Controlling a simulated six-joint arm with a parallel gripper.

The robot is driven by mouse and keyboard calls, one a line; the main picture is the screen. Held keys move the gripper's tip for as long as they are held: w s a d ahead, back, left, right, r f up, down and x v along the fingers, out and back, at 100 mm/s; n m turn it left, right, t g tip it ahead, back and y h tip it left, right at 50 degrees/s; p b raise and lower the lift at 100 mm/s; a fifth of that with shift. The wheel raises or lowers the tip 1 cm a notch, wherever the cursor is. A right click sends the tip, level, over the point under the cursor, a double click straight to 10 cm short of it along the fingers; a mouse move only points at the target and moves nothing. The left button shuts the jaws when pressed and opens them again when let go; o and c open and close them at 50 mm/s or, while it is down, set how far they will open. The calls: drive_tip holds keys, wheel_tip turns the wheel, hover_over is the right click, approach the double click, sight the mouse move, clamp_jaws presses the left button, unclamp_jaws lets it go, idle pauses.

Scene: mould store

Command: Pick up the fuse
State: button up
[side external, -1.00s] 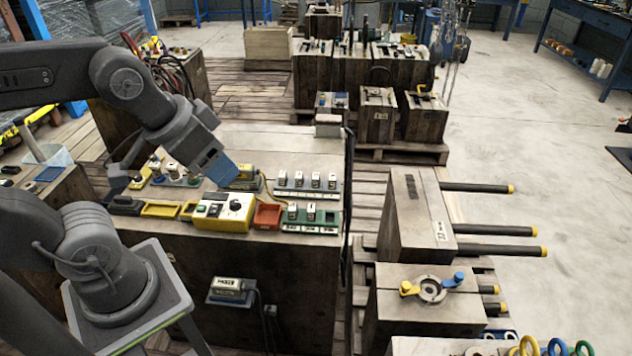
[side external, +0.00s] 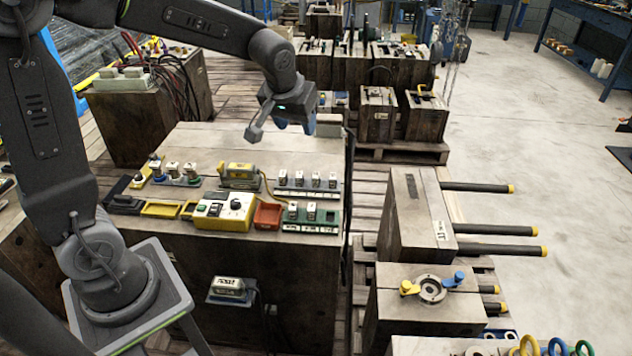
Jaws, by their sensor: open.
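Several small pale, dark-topped pieces that look like fuses (side external: 298,179) stand in a row on a grey rack at the right of the wooden work block. Two similar pieces (side external: 311,211) stand on a green rack (side external: 322,226) in front of them. A few more (side external: 172,169) stand on a blue-grey base at the back left. I cannot tell which one the task means. My gripper (side external: 296,126) hangs above the back right of the block, beyond the grey rack and apart from all these pieces. Its blue fingers are small in view, open, with nothing seen between them.
A yellow control box (side external: 222,212) with a black knob, an orange-red tray (side external: 268,215), yellow trays (side external: 161,209) and a yellow device (side external: 240,173) with a cable crowd the block's top (side external: 215,140). Its back half is mostly bare. A dark cable hangs at the right edge.

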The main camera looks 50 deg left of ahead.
drive_tip(key=w+a+f+n, duration=0.3)
drive_tip(key=w+a+f, duration=0.3)
drive_tip(key=w+f, duration=0.5)
drive_tip(key=g+y, duration=0.1)
hover_over(316, 175)
drive_tip(key=s+d, duration=0.1)
drive_tip(key=d, duration=0.1)
drive_tip(key=shift+n, duration=0.3)
drive_tip(key=f, duration=1.2)
drive_tip(key=shift+s+f, duration=0.1)
drive_tip(key=shift+s, duration=0.1)
drive_tip(key=shift+a+x, duration=0.1)
drive_tip(key=shift+x, duration=1.4)
drive_tip(key=shift+a+x, duration=0.15)
drive_tip(key=shift+x, duration=1.35)
drive_tip(key=shift+s, duration=0.1)
clamp_jaws()
